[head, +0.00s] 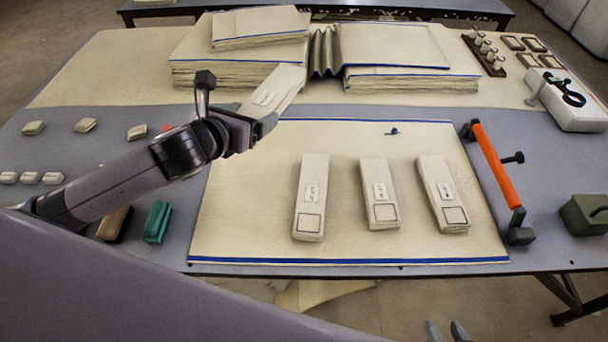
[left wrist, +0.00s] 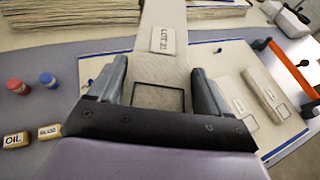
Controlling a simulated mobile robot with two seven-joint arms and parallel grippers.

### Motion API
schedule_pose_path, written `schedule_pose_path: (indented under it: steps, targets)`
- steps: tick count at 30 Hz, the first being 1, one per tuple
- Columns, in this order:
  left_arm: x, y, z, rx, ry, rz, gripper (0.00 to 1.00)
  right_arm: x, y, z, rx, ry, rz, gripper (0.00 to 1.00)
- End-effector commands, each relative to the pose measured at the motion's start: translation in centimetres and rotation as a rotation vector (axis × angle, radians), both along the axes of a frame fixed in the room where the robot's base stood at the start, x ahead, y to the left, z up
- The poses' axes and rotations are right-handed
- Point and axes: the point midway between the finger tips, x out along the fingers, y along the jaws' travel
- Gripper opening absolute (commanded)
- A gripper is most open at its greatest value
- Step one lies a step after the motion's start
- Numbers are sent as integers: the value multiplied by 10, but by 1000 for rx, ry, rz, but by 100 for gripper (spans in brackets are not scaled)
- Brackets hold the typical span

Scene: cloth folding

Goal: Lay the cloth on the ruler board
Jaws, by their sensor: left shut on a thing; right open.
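A folded cream cloth strip (head: 272,92) with a printed label is held by my left gripper (head: 258,130), over the back left edge of the cream, blue-edged board (head: 250,220). In the left wrist view the strip (left wrist: 162,62) runs between both fingers of the left gripper (left wrist: 160,92), its outlined square end nearest the palm. Three similar folded strips lie side by side on the board: left (head: 311,195), middle (head: 380,190) and right (head: 442,192). My right gripper (head: 447,331) shows only its two fingertips, apart and empty, at the bottom edge.
Stacks of cream sheets, left (head: 230,72) and right (head: 410,80), stand behind the board. An orange bar (head: 497,165) with black fittings lies along its right side. A green block (head: 158,222) and small cream blocks (head: 84,125) are at left. The board's left part is bare.

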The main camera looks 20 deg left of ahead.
Motion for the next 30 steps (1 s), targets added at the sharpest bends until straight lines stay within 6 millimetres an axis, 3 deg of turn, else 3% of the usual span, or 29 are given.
schedule_pose_path:
  steps: [4, 15, 18, 25, 30]
  targets:
    - [-1, 0, -22, -2, 4, 1, 44, 0, 0, -5, 1, 0, 1, 43]
    - [-1, -1, -121, -3, 6, 2, 44, 0, 1, -25, 1, 0, 1, 43]
    - [-1, -1, -141, -4, 3, 1, 44, 0, 1, -30, 1, 0, 1, 43]
    - [0, -1, -161, 0, 0, -1, 44, 0, 1, -35, 1, 0, 1, 43]
    - [-1, -1, -189, -2, 3, 1, 44, 0, 1, -43, 1, 0, 1, 43]
